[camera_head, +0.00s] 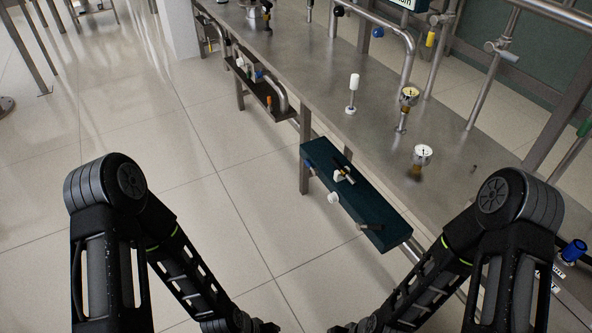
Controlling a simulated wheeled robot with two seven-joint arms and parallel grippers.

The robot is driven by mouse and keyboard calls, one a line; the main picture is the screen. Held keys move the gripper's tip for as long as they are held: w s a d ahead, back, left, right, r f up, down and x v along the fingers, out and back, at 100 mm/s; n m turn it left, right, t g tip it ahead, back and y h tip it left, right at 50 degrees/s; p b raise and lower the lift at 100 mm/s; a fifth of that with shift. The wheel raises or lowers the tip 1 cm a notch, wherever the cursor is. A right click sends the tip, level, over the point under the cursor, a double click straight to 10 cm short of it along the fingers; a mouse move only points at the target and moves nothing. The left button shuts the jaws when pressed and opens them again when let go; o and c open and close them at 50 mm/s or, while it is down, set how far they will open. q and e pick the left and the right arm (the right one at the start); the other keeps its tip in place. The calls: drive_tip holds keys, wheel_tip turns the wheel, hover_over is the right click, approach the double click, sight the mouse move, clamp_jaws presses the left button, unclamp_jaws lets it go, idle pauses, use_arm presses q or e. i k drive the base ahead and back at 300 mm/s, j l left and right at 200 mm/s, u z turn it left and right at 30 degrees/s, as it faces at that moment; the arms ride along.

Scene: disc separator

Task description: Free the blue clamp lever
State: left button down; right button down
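Several blue parts show, and I cannot tell which is the clamp lever. A blue knob-like part (573,251) sits at the right edge, beside my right arm. A small blue part (310,167) is at the near left end of the dark teal box, and a blue ball (378,32) is on the piping at the top. My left gripper (266,327) and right gripper (342,328) are at the bottom edge, partly cut off, apart from all these parts. Their fingers are too small and cropped to read.
A long steel table (320,75) runs diagonally, carrying gauges (423,155), a white-capped post (353,90) and bent pipes (405,60). The dark teal box (375,205) juts from its near side. The tiled floor (150,110) at left is mostly clear.

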sight(316, 172)
drive_tip(key=i+j+z, duration=0.3)
drive_tip(key=i, duration=0.15)
drive_tip(key=i+j+z, duration=0.3)
drive_tip(key=i+j, duration=0.05)
drive_tip(key=i, duration=0.15)
